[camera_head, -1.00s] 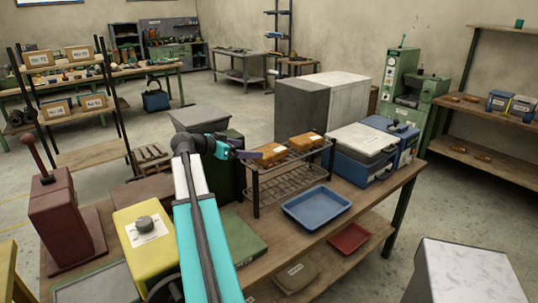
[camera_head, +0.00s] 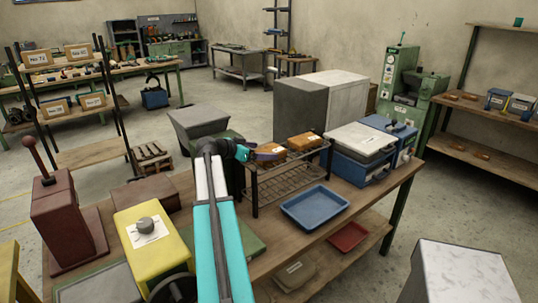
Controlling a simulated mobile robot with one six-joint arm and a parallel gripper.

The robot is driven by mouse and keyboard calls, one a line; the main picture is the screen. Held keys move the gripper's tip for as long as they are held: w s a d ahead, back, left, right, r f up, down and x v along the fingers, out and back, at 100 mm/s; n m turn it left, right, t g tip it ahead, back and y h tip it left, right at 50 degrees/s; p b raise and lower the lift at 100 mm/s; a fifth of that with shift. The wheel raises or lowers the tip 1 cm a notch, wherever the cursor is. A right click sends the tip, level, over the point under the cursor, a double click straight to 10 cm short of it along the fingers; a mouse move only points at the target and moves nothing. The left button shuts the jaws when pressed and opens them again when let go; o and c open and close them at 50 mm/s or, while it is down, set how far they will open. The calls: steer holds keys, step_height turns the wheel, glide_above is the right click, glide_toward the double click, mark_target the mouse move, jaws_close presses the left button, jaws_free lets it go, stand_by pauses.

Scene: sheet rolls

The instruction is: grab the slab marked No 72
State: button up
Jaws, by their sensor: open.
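Two orange-brown slabs lie on top of a dark wire rack (camera_head: 290,181) on the wooden workbench. The left slab (camera_head: 273,147) and the right slab (camera_head: 305,141) each carry a small white label, too small to read, so I cannot tell which is No 72. My gripper (camera_head: 268,156) is open at the near left side of the left slab and overlaps it in the picture. I cannot tell whether it touches the slab. Its fingers are small and dark, and nothing shows held between them.
A blue tray (camera_head: 316,207) lies right of the rack, with a blue case with a pale lid (camera_head: 359,146) behind it. A yellow box (camera_head: 153,245) and a red lever press (camera_head: 68,215) stand left of my arm. Labelled cartons (camera_head: 39,60) sit on far shelves.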

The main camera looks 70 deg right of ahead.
mark_target(269, 150)
steer(key=shift+s+d+f+p, duration=0.1)
steer(key=shift+s+d+p, duration=0.05)
steer(key=shift+d+p, duration=0.25)
steer(key=shift+s+d+f+p, duration=0.1)
steer(key=shift+d+p, duration=0.15)
steer(key=shift+d, duration=0.15)
steer(key=shift+p+x, duration=0.65)
steer(key=shift+x, duration=1.1)
steer(key=shift+w+f, duration=0.1)
steer(key=shift+f, duration=0.05)
steer(key=c, duration=1.5)
steer(key=shift+o, duration=0.2)
steer(key=shift+r+b, duration=0.9)
steer(key=shift+r, duration=0.75)
steer(key=s+a+r+b, duration=0.1)
steer(key=s+a+b, duration=0.3)
steer(key=s+a, duration=0.6)
steer(key=shift+s+a+r, duration=0.25)
steer(key=shift+s+r, duration=0.15)
steer(key=shift+s, duration=0.7)
